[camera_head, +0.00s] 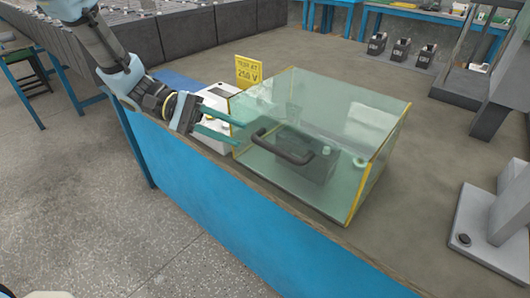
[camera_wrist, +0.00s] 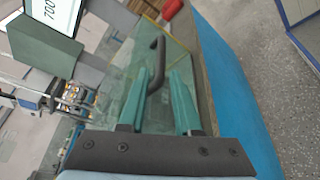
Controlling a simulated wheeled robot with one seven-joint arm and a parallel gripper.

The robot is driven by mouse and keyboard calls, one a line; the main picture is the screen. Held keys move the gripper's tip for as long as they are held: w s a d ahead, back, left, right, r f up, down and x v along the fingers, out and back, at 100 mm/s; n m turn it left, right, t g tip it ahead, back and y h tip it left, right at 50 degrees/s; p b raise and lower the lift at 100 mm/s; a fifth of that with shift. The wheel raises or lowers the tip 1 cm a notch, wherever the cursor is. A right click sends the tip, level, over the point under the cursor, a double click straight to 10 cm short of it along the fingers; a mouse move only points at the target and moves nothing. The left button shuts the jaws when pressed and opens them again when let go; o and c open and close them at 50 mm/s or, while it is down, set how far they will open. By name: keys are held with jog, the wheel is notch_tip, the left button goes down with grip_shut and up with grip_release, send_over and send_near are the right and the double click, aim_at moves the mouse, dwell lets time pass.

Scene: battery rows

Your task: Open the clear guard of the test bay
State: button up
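The clear guard (camera_head: 375,120) is a greenish see-through box with yellow edges on the bench, and it looks closed. Its dark bar handle (camera_head: 283,147) is on the face near the bench's front edge. A dark battery-like block shows through the guard. My gripper (camera_head: 240,131) reaches in from the left with two teal fingers spread apart, holding nothing. Its tips are close to the handle's left end. In the wrist view, the handle (camera_wrist: 157,62) lies ahead of and partly between the fingers (camera_wrist: 163,75); contact cannot be told.
A yellow 250 V sign (camera_head: 248,72) stands behind the guard's left corner, with a white box (camera_head: 218,98) beside it. Several dark batteries (camera_head: 400,50) stand in a row at the back. A grey stand (camera_head: 500,215) is at the right. Bare bench lies between.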

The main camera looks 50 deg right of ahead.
aim_at(265, 145)
jog(key=p+x, duration=0.2)
jog(key=x, duration=0.8)
jog(key=shift+a, duration=0.1)
jog(key=shift+c, duration=0.2)
grip_shut()
dwell(1.0)
